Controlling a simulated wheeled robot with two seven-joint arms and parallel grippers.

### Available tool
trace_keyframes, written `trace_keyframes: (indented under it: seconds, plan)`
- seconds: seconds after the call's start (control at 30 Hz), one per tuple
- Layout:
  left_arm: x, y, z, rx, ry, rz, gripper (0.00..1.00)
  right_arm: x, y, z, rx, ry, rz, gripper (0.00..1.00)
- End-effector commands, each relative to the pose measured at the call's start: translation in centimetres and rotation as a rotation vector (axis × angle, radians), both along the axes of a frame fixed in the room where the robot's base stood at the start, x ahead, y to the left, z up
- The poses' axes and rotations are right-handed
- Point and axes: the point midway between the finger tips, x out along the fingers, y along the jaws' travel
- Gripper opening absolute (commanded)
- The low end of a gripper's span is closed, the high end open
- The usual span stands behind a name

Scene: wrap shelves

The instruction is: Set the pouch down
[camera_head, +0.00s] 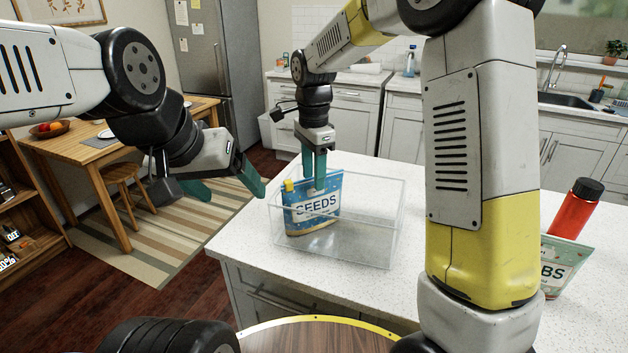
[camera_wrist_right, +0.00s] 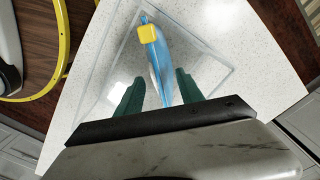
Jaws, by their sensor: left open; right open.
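The blue pouch labelled SEEDS (camera_head: 312,206), with a yellow cap, stands upright inside a clear bin (camera_head: 365,240) on the white counter, toward the bin's left side. My right gripper (camera_head: 314,185) points down at the pouch's top edge. In the right wrist view the pouch (camera_wrist_right: 158,62) shows edge-on, and its near end lies between the open fingers of my right gripper (camera_wrist_right: 158,88), with gaps on both sides. My left gripper (camera_head: 228,190) is open and empty, left of the counter, away from the pouch.
A red bottle (camera_head: 574,212) and a pale green pouch (camera_head: 560,262) stand on the counter (camera_head: 385,318) at the right, partly behind my arm. The bin's right part is empty. A dining table (camera_head: 80,150) and stool (camera_head: 125,180) stand at the left.

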Motion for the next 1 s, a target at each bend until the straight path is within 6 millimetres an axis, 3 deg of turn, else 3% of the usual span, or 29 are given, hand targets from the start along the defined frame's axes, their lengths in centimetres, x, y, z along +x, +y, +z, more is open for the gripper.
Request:
trace_keyframes:
  seconds: [0.2,0.43,0.57,0.67,0.8,1.0]
  plan:
    - [0.0,0.0,0.0,0.000,0.000,0.000,0.79,0.0,0.0,4.7,0.001,-0.004,0.000,0.44]
    - [0.0,0.0,0.0,0.000,0.000,0.000,0.79,-0.1,-0.1,7.1,0.002,-0.004,0.004,0.44]
    - [0.0,0.0,0.0,0.000,0.000,0.000,0.79,-1.2,-1.7,8.5,0.026,-0.032,0.069,0.44]
    - [0.0,0.0,0.0,0.000,0.000,0.000,0.79,-3.4,-4.3,10.1,0.057,-0.090,0.190,0.44]
    - [0.0,0.0,0.0,0.000,0.000,0.000,0.79,-7.8,-8.2,11.9,0.085,-0.210,0.417,0.44]
    - [0.0,0.0,0.0,0.000,0.000,0.000,0.79,-14.5,-12.4,12.2,0.040,-0.402,0.740,0.44]
